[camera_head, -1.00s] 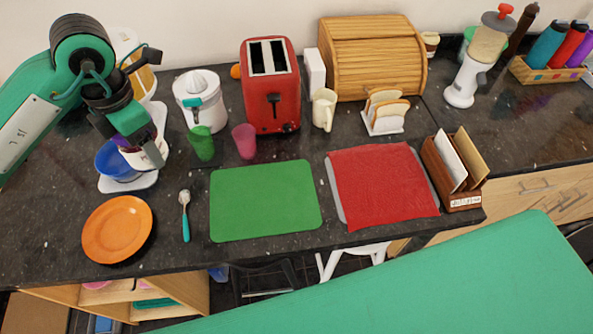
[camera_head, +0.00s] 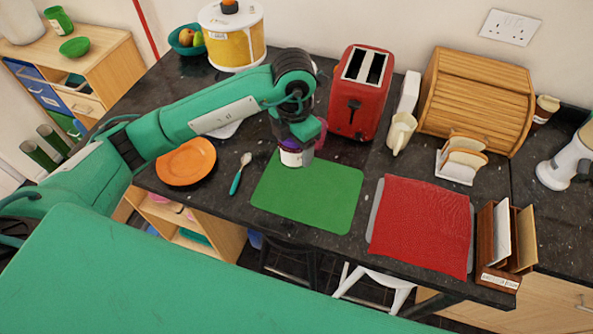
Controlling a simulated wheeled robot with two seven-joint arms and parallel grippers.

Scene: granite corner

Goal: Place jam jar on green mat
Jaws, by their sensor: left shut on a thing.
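The jam jar (camera_head: 292,158) has a white label and a dark purple top. My left gripper (camera_head: 297,143) is shut on it and points down. The jar shows over the back left part of the green mat (camera_head: 315,195). I cannot tell whether its base touches the mat or is a little above it. The mat lies flat on the dark counter and is otherwise bare. My right gripper is not in view.
A pink cup (camera_head: 320,132) stands close behind the jar, partly hidden by the gripper. The red toaster (camera_head: 359,95) is behind the mat. A spoon (camera_head: 240,172) and an orange plate (camera_head: 186,162) lie left. A red cloth (camera_head: 422,225) lies right.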

